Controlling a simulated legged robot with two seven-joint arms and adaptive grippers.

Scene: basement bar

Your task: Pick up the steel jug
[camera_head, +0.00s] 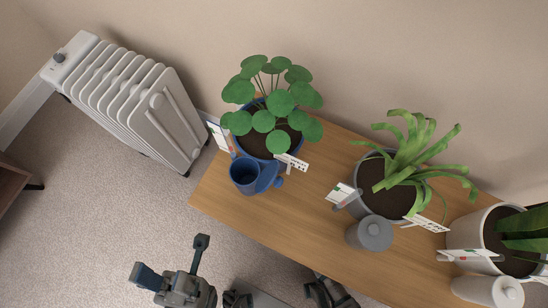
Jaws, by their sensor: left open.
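The steel jug (371,234) is a small grey cylindrical vessel with a round top and a small knob. It stands upright on the wooden table, close in front of the grey pot with the strappy plant. My left gripper (172,258) is at the bottom left, over the carpet, with its two fingers spread and nothing between them. It is well to the left of the jug and apart from it. Any handle on the jug cannot be made out. My right gripper cannot be made out.
The wooden table (222,196) also holds a blue jug (246,177), a round-leaved plant (275,107), a strappy plant (405,165), a white pot (475,238) and a white lidded vessel (488,291). Labels stand by the pots. A white radiator (135,100) stands left.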

